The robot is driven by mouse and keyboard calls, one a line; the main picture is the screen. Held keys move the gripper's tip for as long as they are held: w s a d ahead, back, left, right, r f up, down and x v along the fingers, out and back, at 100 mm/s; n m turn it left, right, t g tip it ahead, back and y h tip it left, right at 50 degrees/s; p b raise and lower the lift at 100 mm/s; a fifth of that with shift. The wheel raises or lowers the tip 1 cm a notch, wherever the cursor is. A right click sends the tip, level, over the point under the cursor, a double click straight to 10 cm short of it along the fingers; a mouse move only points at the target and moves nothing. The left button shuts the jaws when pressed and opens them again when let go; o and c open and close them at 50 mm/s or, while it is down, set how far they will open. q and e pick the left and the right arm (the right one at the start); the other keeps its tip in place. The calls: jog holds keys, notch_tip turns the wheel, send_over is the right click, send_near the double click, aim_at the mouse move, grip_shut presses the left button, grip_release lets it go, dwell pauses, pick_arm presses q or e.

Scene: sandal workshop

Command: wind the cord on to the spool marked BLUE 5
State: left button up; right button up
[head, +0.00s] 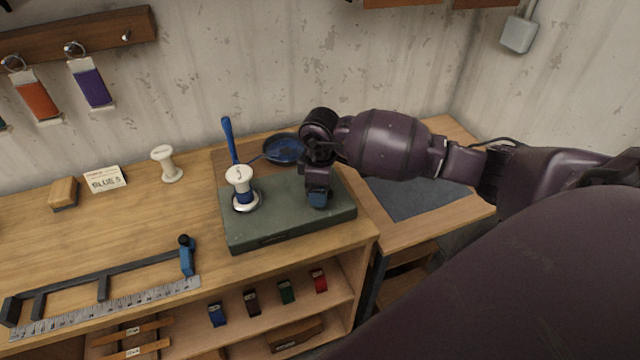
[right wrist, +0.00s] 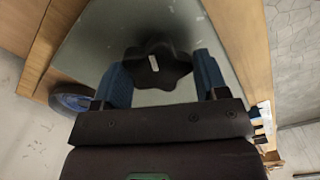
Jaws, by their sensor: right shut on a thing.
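A white spool (head: 239,175) stands upright on the green-grey winder base (head: 288,229), with blue cord (head: 243,195) around its middle. I cannot read its mark. A blue lever (head: 229,140) rises behind it. A round blue dish (head: 283,148) lies behind the base; its edge also shows in the right wrist view (right wrist: 70,103). My right gripper (head: 318,197) points down over the right part of the base. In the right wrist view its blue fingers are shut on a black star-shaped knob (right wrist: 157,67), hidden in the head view. My left gripper is not in view.
A card reading BLUE 5 (head: 105,180) and an empty white spool (head: 167,164) stand left of the base. A wooden block (head: 63,193), a dark bar tool (head: 105,272) and a ruler (head: 110,306) lie further left. The bench between is clear.

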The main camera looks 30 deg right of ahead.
jog(key=shift+r, duration=0.1)
dwell(0.4)
jog(key=o, duration=0.9)
notch_tip(320, 180, up, 11)
jog(key=shift+f+b, duration=0.15)
jog(key=shift+b, duration=0.2)
